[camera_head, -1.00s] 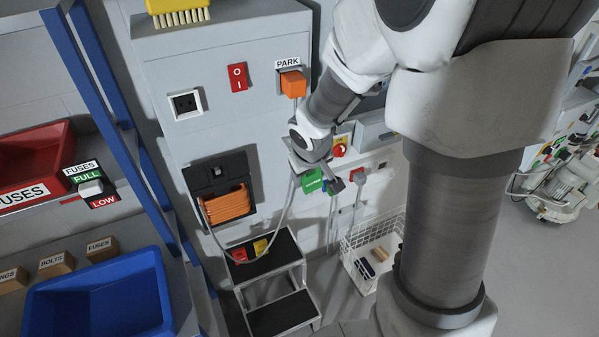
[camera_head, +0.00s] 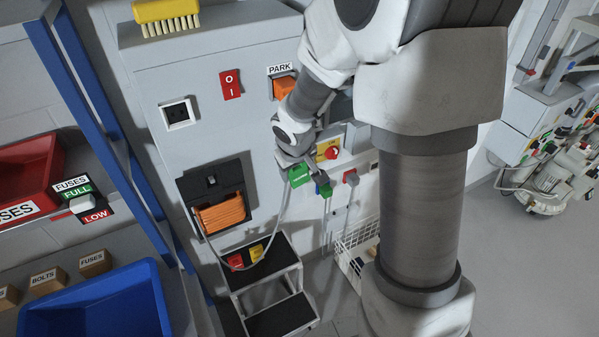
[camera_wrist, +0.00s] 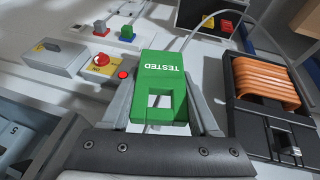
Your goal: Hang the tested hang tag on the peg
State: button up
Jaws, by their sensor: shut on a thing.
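The green TESTED tag (camera_wrist: 165,75) has a square hole and is held between the fingers of my gripper (camera_wrist: 163,85) in the wrist view. It also shows in the head view (camera_head: 299,176) below my wrist, in front of the grey cabinet. My gripper (camera_head: 307,170) is shut on the tag. The tag's lettering appears upside down in the wrist view. I cannot make out the peg for certain in either view; it may be hidden behind the tag or my arm.
The grey cabinet (camera_head: 150,85) carries an orange cable holder (camera_head: 219,214) and a red-on-yellow rotary switch (camera_wrist: 102,61). A blue-green plug (camera_head: 324,190) and red plug (camera_head: 350,177) are right of the tag. A step stool (camera_head: 275,290) bears red and yellow tags; a cable hangs nearby.

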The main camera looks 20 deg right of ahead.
jog(key=w+a+f, duration=0.1)
jog(key=w, duration=0.5)
jog(key=shift+w+a+p, duration=0.15)
jog(key=shift+w+p, duration=0.1)
jog(key=shift+p, duration=0.05)
dwell(0.3)
dwell(0.5)
jog(key=o, duration=1.5)
jog(key=shift+o, duration=0.2)
